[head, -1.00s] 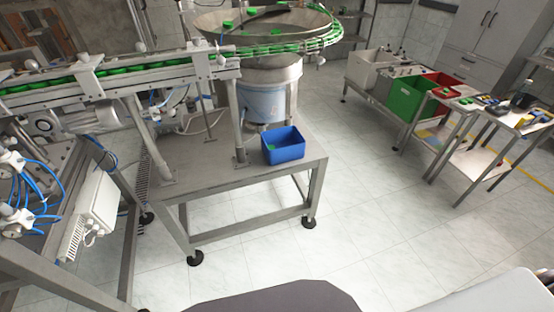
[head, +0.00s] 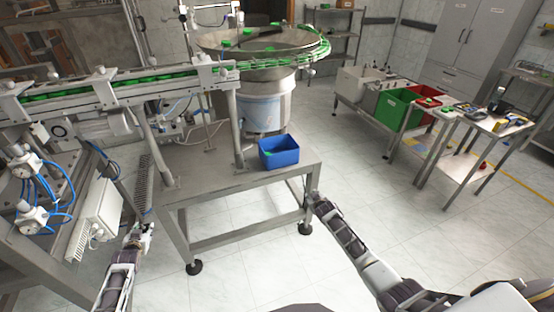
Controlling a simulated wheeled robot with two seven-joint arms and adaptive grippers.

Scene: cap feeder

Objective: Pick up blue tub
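The blue tub (head: 279,154) stands upright on the right part of the metal machine table (head: 225,182), near its front right corner. A small green cap shows inside it. My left gripper (head: 141,231) is at the lower left, in front of the table and well apart from the tub. It is too small to tell whether it is open or shut. My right gripper (head: 312,190) is just beyond the table's right front corner, below and right of the tub, apart from it. Its fingers are too small to read.
A round feeder bowl (head: 264,55) stands behind the tub. A conveyor with green caps (head: 120,88) runs left above the table. A white box (head: 100,215) is at the left. Green (head: 398,110) and red crates stand on a low bench at the right. The floor between is clear.

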